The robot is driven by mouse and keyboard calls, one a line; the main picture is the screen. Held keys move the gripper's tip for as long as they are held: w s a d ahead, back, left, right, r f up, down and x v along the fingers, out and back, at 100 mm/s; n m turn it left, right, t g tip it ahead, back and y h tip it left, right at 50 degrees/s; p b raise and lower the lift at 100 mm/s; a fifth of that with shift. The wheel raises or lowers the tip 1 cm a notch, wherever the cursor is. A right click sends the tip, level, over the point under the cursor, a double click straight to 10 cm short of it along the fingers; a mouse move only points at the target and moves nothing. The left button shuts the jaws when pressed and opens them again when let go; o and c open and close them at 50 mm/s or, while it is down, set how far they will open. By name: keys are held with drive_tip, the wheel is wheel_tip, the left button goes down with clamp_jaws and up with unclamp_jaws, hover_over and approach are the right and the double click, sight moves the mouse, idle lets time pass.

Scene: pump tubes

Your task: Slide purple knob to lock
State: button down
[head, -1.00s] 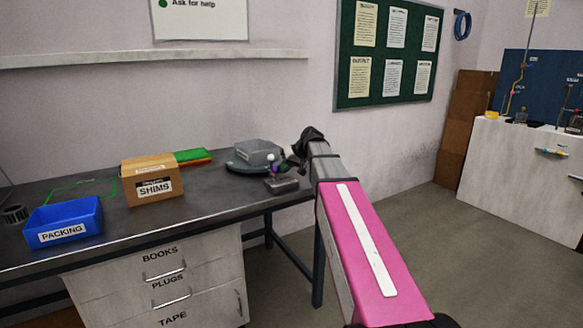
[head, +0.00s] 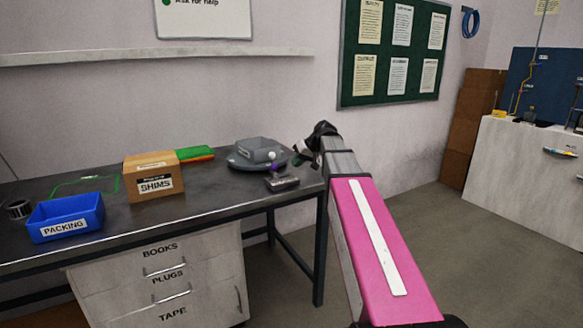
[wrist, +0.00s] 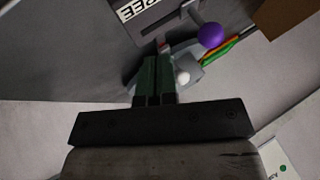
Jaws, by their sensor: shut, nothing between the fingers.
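The purple knob (head: 274,168) sits on a small grey slide block (head: 284,184) near the right end of the dark workbench. In the wrist view the purple knob (wrist: 211,35) is at upper right, on a stem from the grey block (wrist: 165,22). A label reading "REE", its first part cut off, shows on the block. My gripper (head: 297,158) is just right of the knob in the head view. In the wrist view my gripper (wrist: 158,62) has its dark fingers together and empty, left of and below the knob, apart from it in the picture.
A grey tray-like fixture (head: 258,150) stands behind the block, with a white ball (head: 274,156) showing in front. A SHIMS box (head: 154,180), green and orange books (head: 193,154) and a blue PACKING bin (head: 66,216) are farther left. The bench front between is clear.

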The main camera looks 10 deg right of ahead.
drive_tip(key=v, duration=0.7)
drive_tip(key=shift+d, duration=0.1)
